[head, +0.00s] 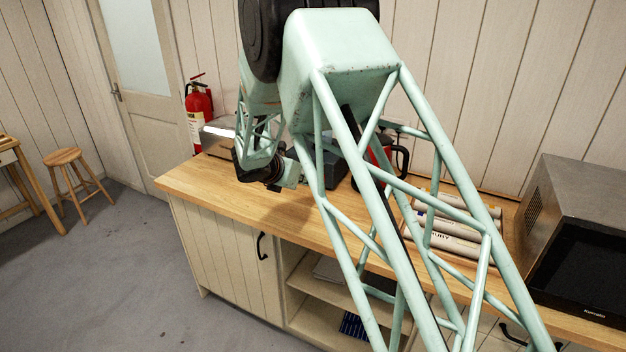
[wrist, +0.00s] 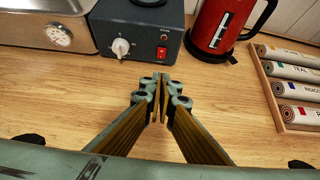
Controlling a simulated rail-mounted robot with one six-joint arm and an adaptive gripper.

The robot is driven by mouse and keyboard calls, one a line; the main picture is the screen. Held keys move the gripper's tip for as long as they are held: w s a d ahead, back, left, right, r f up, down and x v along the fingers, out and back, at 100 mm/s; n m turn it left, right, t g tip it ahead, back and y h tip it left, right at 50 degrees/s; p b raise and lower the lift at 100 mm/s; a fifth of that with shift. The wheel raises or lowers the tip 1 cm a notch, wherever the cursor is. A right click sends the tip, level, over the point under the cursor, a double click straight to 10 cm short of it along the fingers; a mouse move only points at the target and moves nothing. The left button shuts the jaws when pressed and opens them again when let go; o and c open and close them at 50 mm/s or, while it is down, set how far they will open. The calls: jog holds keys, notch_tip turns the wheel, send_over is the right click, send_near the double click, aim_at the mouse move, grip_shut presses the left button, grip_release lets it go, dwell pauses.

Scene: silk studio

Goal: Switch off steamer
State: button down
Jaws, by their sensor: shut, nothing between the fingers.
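I cannot tell for sure which of the two is the steamer, nor read the switch position. My gripper (wrist: 160,96) is shut and empty above the wooden counter, in front of the grey box and apart from it. In the head view, my arm partly hides the grey box (head: 332,168); the silver box (head: 217,137) shows behind the arm.
A red kettle (wrist: 222,27) stands right of the grey box. A wooden tray (wrist: 273,103) of labelled rolls lies further right. A microwave (head: 580,245) sits at the counter's right, and a red fire extinguisher (head: 199,108) is behind its left end. The counter (head: 213,184) is clear at the front left.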

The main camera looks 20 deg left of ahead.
jog(key=x, duration=0.9)
jog(key=shift+w+f, duration=0.3)
jog(key=w, duration=0.2)
jog(key=shift+w+d+r, duration=0.15)
jog(key=shift+w, duration=0.15)
jog(key=shift+w+r, duration=0.1)
jog(key=shift+w, duration=0.6)
jog(key=shift+w+r, duration=0.2)
jog(key=shift+w, duration=0.3)
jog(key=shift+r, duration=0.25)
jog(key=shift+r+p, duration=0.45)
jog(key=shift+p, duration=0.05)
